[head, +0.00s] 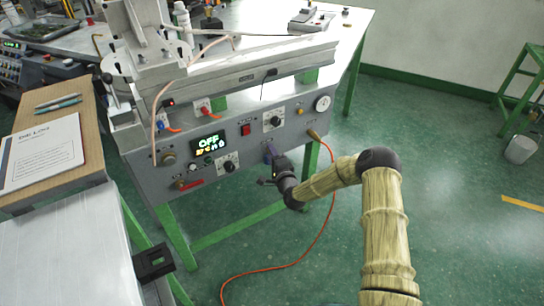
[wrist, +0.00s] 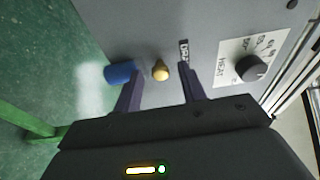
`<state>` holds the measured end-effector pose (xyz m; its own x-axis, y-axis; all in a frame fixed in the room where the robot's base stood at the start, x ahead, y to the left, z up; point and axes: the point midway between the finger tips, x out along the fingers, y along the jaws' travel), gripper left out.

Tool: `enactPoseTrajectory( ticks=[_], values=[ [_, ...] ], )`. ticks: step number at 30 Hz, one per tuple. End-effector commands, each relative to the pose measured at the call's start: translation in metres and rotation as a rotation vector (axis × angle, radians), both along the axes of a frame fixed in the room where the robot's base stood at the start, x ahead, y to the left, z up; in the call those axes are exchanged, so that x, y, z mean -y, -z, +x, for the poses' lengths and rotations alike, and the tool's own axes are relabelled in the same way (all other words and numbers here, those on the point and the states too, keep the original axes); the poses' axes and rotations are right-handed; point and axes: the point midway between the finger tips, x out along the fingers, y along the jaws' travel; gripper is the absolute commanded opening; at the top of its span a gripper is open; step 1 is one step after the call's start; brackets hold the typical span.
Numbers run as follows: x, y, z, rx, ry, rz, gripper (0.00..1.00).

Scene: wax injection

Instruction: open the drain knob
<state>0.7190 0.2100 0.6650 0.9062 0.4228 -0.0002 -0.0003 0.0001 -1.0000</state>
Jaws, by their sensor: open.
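A small brass knob (wrist: 160,70) sticks out of the grey panel of the machine, beside a small dark label (wrist: 184,50) that is too small to read for certain. It looks like the drain knob. My gripper (wrist: 161,76) is open, with one dark purple finger on each side of the knob and a visible gap on both sides. The fingertips are close to the panel. In the head view, my gripper (head: 271,155) is at the lower front of the panel (head: 255,148) and hides the knob.
A blue cylinder (wrist: 118,73) is just left of the left finger. A black heat dial (wrist: 250,68) is to the right. In the head view, an orange hose (head: 330,195) hangs from a brass fitting (head: 313,134) near my arm. A red lever (head: 188,184) is further left.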

Motion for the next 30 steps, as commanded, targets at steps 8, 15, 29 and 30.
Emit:
enactPoseTrajectory(
  ticks=[8,15,29,30],
  values=[
    [0.0001,0.0,-0.0004,0.0,0.0,0.0,0.13],
    [0.0002,0.0003,-0.0006,0.001,-0.001,-0.002,0.0],
    [-0.0002,0.0029,-0.0008,0.082,-0.002,-0.119,0.0],
    [-0.0001,0.0033,-0.0007,0.097,-0.002,-0.139,0.0]
  ],
)
